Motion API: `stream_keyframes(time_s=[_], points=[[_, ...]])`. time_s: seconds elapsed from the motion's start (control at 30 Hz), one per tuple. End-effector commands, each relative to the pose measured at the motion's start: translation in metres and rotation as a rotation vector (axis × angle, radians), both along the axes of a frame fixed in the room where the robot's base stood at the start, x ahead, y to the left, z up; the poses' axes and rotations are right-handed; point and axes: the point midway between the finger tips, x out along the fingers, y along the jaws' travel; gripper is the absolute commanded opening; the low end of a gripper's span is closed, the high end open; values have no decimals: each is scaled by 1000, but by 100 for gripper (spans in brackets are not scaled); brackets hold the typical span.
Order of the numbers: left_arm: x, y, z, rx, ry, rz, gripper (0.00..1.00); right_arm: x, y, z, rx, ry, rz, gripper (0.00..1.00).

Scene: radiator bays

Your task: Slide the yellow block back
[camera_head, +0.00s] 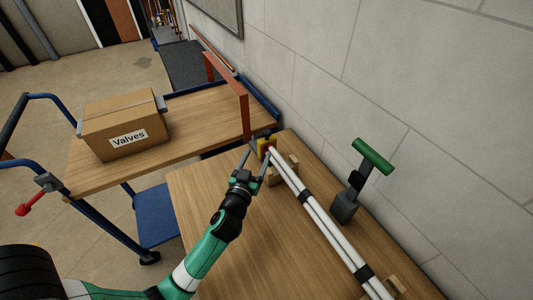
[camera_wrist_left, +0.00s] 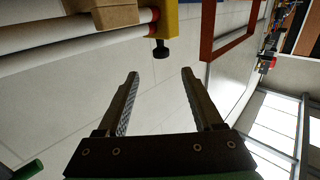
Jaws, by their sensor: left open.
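The yellow block (camera_head: 264,144) sits at the far end of the white pipes (camera_head: 317,213), close to the wall. In the left wrist view the yellow block (camera_wrist_left: 169,17) is at the top, with a black knob (camera_wrist_left: 161,49) on it and red pipe ends (camera_wrist_left: 154,21) against its side. My left gripper (camera_head: 259,152) is open and empty, with its fingers near the block. In the left wrist view, the gap between my fingertips (camera_wrist_left: 160,73) lies just below the knob, and no contact shows. My right gripper is not in view.
Wooden supports (camera_head: 284,169) hold the pipes above the wooden bench (camera_head: 235,262). A green-handled tool (camera_head: 372,155) stands on the right by the wall. A red-brown frame (camera_head: 243,105) rises behind the block. A blue cart with a box labelled Valves (camera_head: 126,128) stands left.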

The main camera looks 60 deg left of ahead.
Motion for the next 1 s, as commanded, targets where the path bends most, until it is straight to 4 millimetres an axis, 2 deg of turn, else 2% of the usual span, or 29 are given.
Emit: stream_keyframes(time_s=[0.03, 0.27, 0.37, 0.7, 0.83, 1.0], points=[[-1, 2, -7, 0, -1, 5, 68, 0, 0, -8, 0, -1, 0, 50], [2, 7, -2, 2, -4, 8, 68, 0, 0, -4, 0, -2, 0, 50], [11, 16, -2, 1, -5, 9, 68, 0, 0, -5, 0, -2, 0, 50], [61, 70, -3, 2, -6, 8, 68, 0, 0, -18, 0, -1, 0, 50], [74, 82, -4, 0, -4, 7, 68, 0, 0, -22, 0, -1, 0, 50], [79, 87, -3, 1, -4, 6, 68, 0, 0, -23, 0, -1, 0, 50]])
